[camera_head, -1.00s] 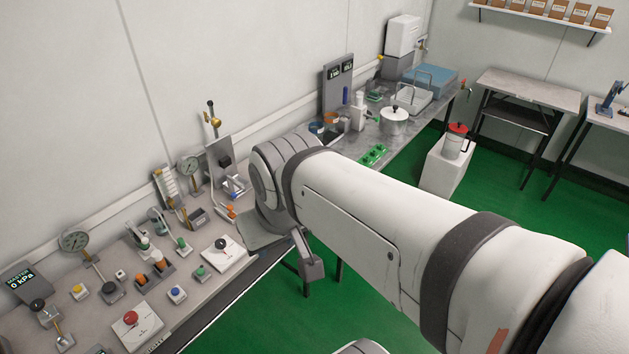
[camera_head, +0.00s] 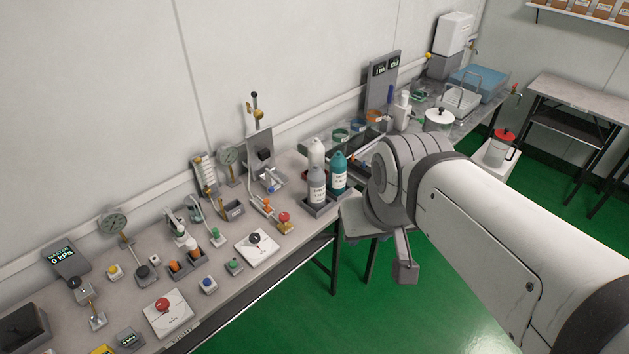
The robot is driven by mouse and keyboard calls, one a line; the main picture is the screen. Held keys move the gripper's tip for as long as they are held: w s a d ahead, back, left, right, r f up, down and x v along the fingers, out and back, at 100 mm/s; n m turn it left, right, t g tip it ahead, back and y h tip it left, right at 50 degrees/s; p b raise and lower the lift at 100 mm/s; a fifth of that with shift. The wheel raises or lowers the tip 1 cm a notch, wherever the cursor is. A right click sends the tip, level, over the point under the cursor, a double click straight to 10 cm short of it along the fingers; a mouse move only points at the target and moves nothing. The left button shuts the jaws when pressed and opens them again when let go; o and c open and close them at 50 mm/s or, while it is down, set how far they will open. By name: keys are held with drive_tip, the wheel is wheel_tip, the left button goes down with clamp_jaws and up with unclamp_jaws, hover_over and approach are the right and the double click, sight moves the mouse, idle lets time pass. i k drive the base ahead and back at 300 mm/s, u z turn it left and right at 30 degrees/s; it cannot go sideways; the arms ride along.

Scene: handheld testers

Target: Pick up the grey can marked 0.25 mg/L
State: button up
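A grey can (camera_head: 317,187) with a white label stands upright on the bench; its marking is too small to read. A white can (camera_head: 316,153) stands behind it and a teal can (camera_head: 338,172) to its right. All three sit in a dark grey tray (camera_head: 320,208). My gripper (camera_head: 405,268) is mostly hidden behind my large white arm; only what seems to be one grey finger hangs below the wrist joint. It shows right of the cans and lower in the picture, apart from them. Its opening and anything in it cannot be seen.
The bench (camera_head: 215,275) left of the cans holds gauges, buttons and small fixtures, including a plate with a black knob (camera_head: 256,247). Behind my arm are a lidded pot (camera_head: 438,120) and a display stand (camera_head: 380,80). Green floor (camera_head: 300,310) lies open in front.

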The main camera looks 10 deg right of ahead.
sight(316, 178)
drive_tip(key=u, duration=0.05)
drive_tip(key=i, duration=0.95)
drive_tip(key=z, duration=0.1)
